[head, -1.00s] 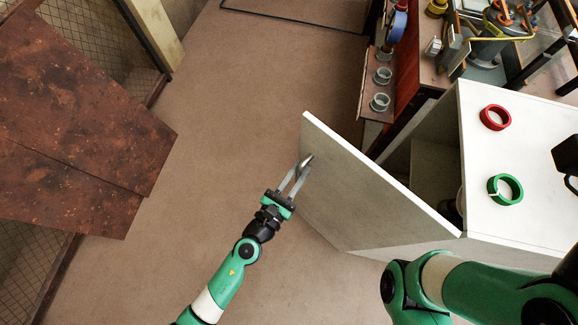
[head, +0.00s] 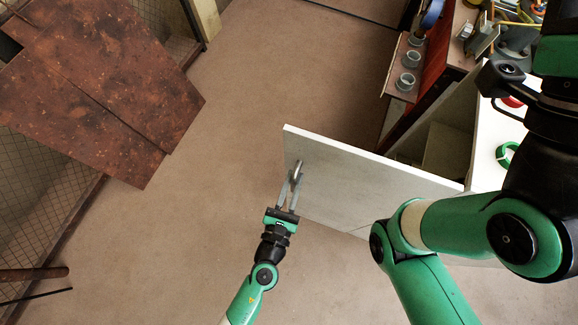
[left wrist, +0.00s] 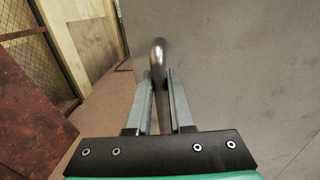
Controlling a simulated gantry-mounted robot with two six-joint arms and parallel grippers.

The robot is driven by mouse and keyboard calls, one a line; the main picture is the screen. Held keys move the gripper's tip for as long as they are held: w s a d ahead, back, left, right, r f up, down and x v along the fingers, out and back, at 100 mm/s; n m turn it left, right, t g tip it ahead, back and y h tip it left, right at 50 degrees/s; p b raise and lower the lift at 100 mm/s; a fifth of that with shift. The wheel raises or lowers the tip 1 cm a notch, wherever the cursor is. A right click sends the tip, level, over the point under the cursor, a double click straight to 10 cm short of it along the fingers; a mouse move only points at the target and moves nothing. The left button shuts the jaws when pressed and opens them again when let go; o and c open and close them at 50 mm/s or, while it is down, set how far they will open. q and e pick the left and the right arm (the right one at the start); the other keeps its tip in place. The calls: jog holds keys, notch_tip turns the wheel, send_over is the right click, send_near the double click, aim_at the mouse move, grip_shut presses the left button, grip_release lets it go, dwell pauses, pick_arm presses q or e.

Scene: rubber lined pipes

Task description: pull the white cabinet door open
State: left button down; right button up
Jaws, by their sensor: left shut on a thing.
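The white cabinet door (head: 375,188) stands swung out from the white cabinet (head: 486,150), with a dark opening showing behind it. A metal handle (head: 297,167) sits near the door's free edge. My left gripper (head: 292,180) is shut on this handle. In the left wrist view the curved handle (left wrist: 157,52) rises between the two fingers of my left gripper (left wrist: 160,88), in front of the grey door face (left wrist: 235,70). My right arm crosses the right side of the head view and hides part of the cabinet; its fingers do not show.
A green ring (head: 504,154) and a partly hidden red ring (head: 512,101) lie on the cabinet top. A shelf with several grey cups (head: 404,82) stands behind. Rusty brown panels (head: 95,85) are at the left. The floor (head: 225,140) between them and the door is clear.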

dwell(0.3)
pick_arm(q)
jog(key=c, duration=0.8)
grip_release()
jog(key=shift+s, duration=0.1)
jog(key=v, duration=1.1)
jog(key=shift+s, duration=0.25)
jog(key=shift+a, duration=0.1)
